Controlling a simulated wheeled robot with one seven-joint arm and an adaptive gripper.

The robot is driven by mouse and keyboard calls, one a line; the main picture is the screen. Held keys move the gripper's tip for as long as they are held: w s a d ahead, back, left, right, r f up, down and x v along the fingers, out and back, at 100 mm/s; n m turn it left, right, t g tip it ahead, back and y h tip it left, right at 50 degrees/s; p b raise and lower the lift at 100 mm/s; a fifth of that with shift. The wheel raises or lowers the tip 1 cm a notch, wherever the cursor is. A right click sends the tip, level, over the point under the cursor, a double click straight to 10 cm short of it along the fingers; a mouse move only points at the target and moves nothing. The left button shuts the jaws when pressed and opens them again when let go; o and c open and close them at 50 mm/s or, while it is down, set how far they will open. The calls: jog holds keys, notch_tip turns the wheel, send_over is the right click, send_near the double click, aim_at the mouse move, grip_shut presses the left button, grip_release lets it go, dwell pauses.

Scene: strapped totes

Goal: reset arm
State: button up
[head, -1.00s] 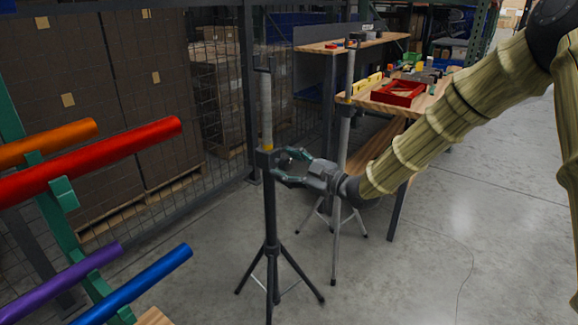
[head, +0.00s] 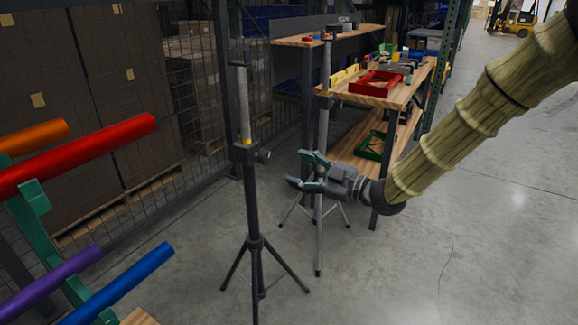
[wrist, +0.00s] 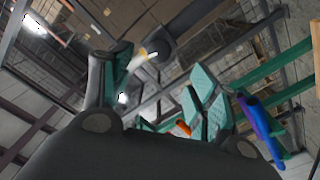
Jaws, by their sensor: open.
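My gripper (head: 304,171) is open and empty in the middle of the head view, with its fingers pointing left. It is apart from the black tripod stand (head: 250,200), just right of that stand's clamp knob (head: 264,156). A second, grey tripod stand (head: 319,235) stands behind my gripper, which hides part of its pole. In the wrist view the open fingers of my gripper (wrist: 155,85) show, with a blurred grey pole end and a yellow band between and beyond them.
A rack at left holds red (head: 80,152), orange (head: 35,138), purple (head: 48,283) and blue (head: 120,284) tubes. A wooden workbench (head: 410,92) with a red tray (head: 376,83) stands behind. A wire fence (head: 200,110) runs behind the stands. Floor at right is clear (head: 500,220).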

jog(key=shift+s+d, duration=0.35)
jog(key=shift+d, duration=0.15)
jog(key=s+f+m+h, duration=0.3)
jog(key=f+m+h, duration=0.15)
jog(key=f, duration=1.05)
jog(key=s+d+f+m+g+h, duration=0.3)
jog(key=s+d+f+m+h, duration=0.15)
jog(key=s+f, duration=0.85)
jog(key=s+d+f+m+g+h, duration=0.3)
jog(key=s+f+m, duration=0.2)
jog(key=s+f, duration=0.85)
jog(key=s+d+f+m+g+h, duration=0.1)
jog(key=s+d+f+m+g, duration=0.2)
jog(key=s, duration=0.5)
jog(key=s+d+f+m+g+h, duration=0.1)
jog(key=s+d+f+g+h, duration=0.1)
jog(key=s+f, duration=0.35)
notch_tip(320, 180, up, 24)
jog(key=s+p, duration=0.1)
jog(key=p, duration=2.1)
jog(key=shift+p, duration=0.3)
jog(key=shift+f, duration=0.1)
